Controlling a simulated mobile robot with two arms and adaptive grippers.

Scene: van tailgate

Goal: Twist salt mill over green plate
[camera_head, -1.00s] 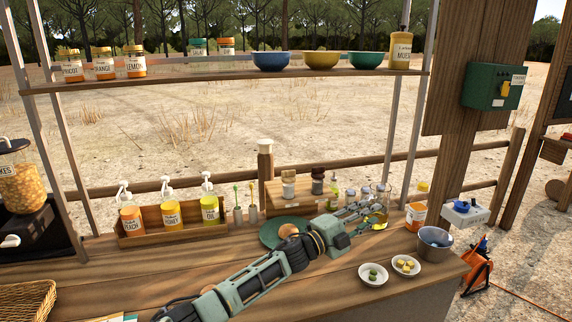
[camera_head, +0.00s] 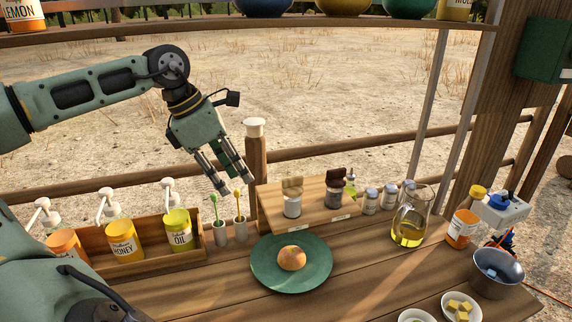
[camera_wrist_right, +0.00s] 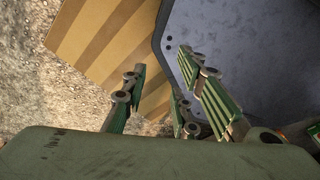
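The green plate (camera_head: 262,277) lies on the wooden counter with a round bun (camera_head: 292,258) on it. Two mills stand on the wooden stand behind it: one with pale contents and a light wooden top (camera_head: 291,198), which looks like the salt mill, and one with dark contents and a dark top (camera_head: 335,190). My right gripper (camera_wrist_right: 165,95) is open and empty in the right wrist view; neither mill nor plate shows there.
Small jars (camera_head: 371,200), a glass carafe (camera_head: 410,225) of yellow liquid, a metal bucket (camera_head: 497,270) and small bowls (camera_head: 462,308) are at right. A shelf (camera_head: 200,28) spans above.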

